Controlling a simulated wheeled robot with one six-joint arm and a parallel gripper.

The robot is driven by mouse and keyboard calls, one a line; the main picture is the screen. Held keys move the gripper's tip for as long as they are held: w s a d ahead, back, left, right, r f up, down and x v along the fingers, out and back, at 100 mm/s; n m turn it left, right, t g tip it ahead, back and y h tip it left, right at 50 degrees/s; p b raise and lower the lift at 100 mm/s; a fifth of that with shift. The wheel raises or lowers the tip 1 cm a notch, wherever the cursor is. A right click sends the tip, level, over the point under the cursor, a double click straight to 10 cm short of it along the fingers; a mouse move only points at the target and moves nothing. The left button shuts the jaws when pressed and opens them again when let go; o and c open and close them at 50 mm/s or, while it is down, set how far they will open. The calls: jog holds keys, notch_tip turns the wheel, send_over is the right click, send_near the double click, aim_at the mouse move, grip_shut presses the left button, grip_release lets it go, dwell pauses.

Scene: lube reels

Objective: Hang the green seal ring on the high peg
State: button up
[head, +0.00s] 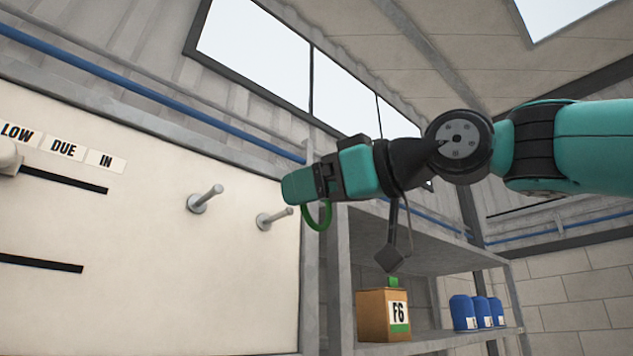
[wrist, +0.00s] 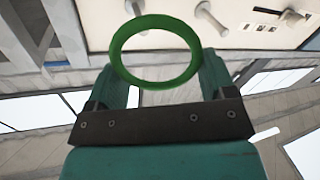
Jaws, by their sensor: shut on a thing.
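The green seal ring (head: 317,229) hangs below the fingertips of my gripper (head: 300,190) in the head view. In the wrist view the whole ring (wrist: 115,52) shows as an open hoop between the two teal fingers (wrist: 158,78), which are shut on it. Two grey pegs stand out from the pale board: a left peg (head: 206,198), higher in the picture, and a right peg (head: 275,218), lower and nearer my gripper. Both pegs are bare. The ring is to the right of both pegs and apart from them.
A grey shelf (head: 430,345) right of the board holds a cardboard box marked F6 (head: 372,317) and several blue containers (head: 464,312). The board carries LOW, DUE and IN labels (head: 63,149) and black strips. A blue pipe (head: 175,115) runs above it.

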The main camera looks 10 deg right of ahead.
aim_at(290, 215)
jog(key=shift+w+a+f+p, duration=0.1)
jog(key=shift+w+a+p, duration=0.4)
jog(key=shift+w+a, duration=0.45)
jog(key=shift+w+a+f+p, duration=0.1)
jog(key=shift+w+a+p, duration=0.4)
jog(key=shift+w, duration=0.8)
jog(key=shift+w+a+f+p, duration=0.1)
jog(key=shift+w+a+p, duration=0.35)
jog(key=shift+w+a, duration=0.5)
jog(key=shift+w+a+f+b, duration=0.1)
jog(key=shift+w+f+b, duration=0.4)
jog(key=shift+w+f, duration=0.1)
jog(key=o, duration=1.1)
